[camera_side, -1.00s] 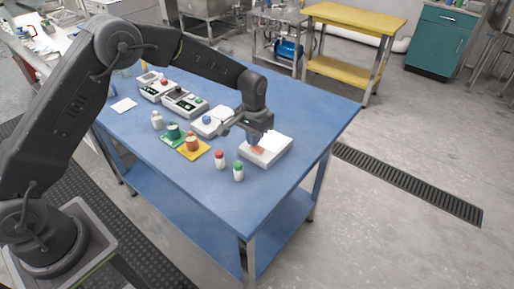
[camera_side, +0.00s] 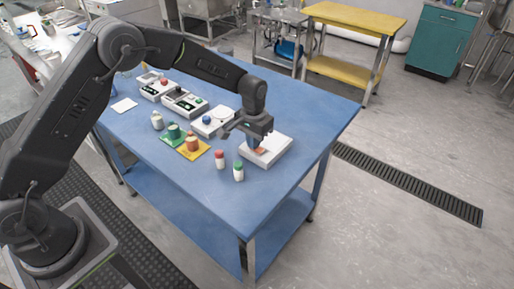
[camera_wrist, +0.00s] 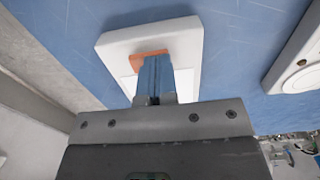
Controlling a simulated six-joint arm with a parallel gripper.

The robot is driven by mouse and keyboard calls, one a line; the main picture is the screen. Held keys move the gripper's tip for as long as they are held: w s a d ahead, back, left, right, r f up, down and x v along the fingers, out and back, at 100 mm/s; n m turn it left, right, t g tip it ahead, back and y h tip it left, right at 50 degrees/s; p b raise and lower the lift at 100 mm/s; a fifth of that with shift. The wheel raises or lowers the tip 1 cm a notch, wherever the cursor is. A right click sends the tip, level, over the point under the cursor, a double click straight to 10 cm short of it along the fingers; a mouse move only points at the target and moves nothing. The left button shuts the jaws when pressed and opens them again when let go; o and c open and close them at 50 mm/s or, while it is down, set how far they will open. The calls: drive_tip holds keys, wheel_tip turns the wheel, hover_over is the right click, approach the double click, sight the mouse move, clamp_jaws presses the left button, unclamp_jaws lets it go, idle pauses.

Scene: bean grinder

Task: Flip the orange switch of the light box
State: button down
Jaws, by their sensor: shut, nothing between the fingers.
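The white light box (camera_side: 279,149) sits on the blue table near its right edge. Its orange switch (camera_side: 261,150) is partly hidden by my fingers in the side view. In the wrist view the light box (camera_wrist: 188,45) lies ahead of my gripper, and the orange switch (camera_wrist: 138,62) shows at and beside the fingertips. My gripper (camera_wrist: 154,60) has its blue fingers shut together with nothing between them. The fingertips are at the switch; I cannot tell whether they touch it or which way the switch is tilted.
A red-capped bottle (camera_side: 220,160) and a green-capped bottle (camera_side: 238,171) stand in front of the box. A white device with a blue knob (camera_side: 207,121) is to its left. Colored mats with a green and an orange item lie farther left. The table's front right is clear.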

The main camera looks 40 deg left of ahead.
drive_tip(key=shift+r, duration=3.45)
drive_tip(key=shift+s+r, duration=0.1)
drive_tip(key=shift+r, duration=0.15)
drive_tip(key=s+a+r+t, duration=0.3)
drive_tip(key=s+r, duration=1.2)
drive_tip(key=r, duration=0.1)
drive_tip(key=s+a+t, duration=0.1)
drive_tip(key=s+t, duration=0.1)
drive_tip(key=s, duration=1.4)
drive_tip(key=shift+s+a+r+t, duration=0.15)
drive_tip(key=shift+a+t, duration=0.15)
